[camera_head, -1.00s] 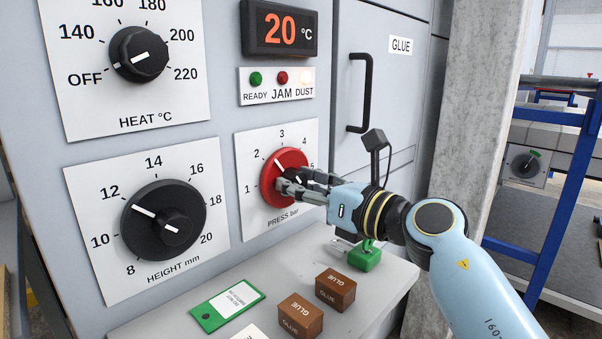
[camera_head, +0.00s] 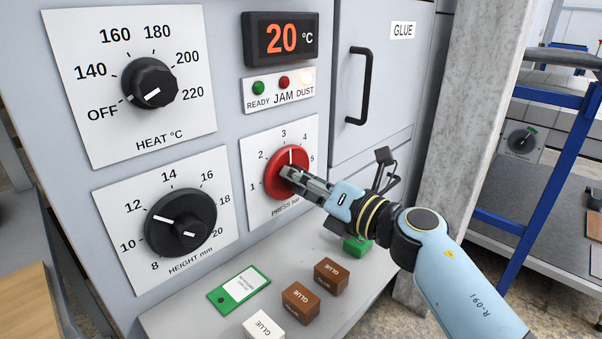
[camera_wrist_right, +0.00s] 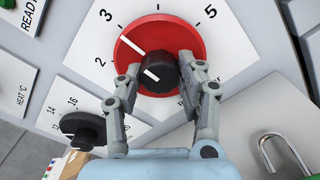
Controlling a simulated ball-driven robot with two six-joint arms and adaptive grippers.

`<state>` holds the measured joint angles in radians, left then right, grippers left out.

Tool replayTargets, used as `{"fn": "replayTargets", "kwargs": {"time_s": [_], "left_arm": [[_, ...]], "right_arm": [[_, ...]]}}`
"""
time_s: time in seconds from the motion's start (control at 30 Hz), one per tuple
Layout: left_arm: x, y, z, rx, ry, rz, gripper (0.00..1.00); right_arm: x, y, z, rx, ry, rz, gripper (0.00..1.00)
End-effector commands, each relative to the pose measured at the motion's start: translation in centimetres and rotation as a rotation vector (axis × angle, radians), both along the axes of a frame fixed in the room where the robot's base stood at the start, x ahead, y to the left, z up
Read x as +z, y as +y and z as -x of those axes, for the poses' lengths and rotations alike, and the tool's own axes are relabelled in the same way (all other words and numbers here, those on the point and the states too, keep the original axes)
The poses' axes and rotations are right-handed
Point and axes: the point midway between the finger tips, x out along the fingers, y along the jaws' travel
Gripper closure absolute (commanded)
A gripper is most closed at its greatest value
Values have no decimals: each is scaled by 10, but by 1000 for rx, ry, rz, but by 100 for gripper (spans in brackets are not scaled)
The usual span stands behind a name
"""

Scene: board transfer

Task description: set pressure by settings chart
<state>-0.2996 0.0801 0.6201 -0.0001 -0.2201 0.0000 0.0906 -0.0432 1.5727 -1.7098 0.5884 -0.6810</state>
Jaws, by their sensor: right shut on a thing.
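The red PRESS bar knob (camera_head: 278,183) sits on its white dial plate, marked 1 to 5. Its white pointer line points at about 3. In the wrist view the red disc (camera_wrist_right: 190,38) has its line toward the 3, and the black centre grip (camera_wrist_right: 166,79) is between my fingers. My right gripper (camera_head: 290,174) is shut on this knob; its fingers also show in the right wrist view (camera_wrist_right: 162,80). My left gripper is out of view. A green card (camera_head: 220,297) with a white label lies on the ledge; its text is too small to read.
The HEAT knob (camera_head: 150,80) is at OFF and the HEIGHT knob (camera_head: 180,218) near 12. Brown GLUE blocks (camera_head: 299,304) and a white one (camera_head: 263,326) stand on the ledge. A green padlock (camera_head: 357,247) is beside my arm. The DUST lamp (camera_head: 307,77) is lit.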

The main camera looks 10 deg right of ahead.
Motion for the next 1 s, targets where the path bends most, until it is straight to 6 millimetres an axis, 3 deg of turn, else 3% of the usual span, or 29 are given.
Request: {"fn": "replayTargets", "kwargs": {"time_s": [0.43, 0.47, 0.63, 1.0], "left_arm": [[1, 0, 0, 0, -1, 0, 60], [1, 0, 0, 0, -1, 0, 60], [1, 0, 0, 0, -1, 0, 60], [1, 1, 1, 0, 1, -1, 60]], "right_arm": [[1, 0, -1, -1, 4, -9, 95], [1, 0, -1, -1, 4, -9, 61], [0, 0, 0, -1, 5, -9, 39], [-1, -5, 7, -1, 7, -6, 39]]}}
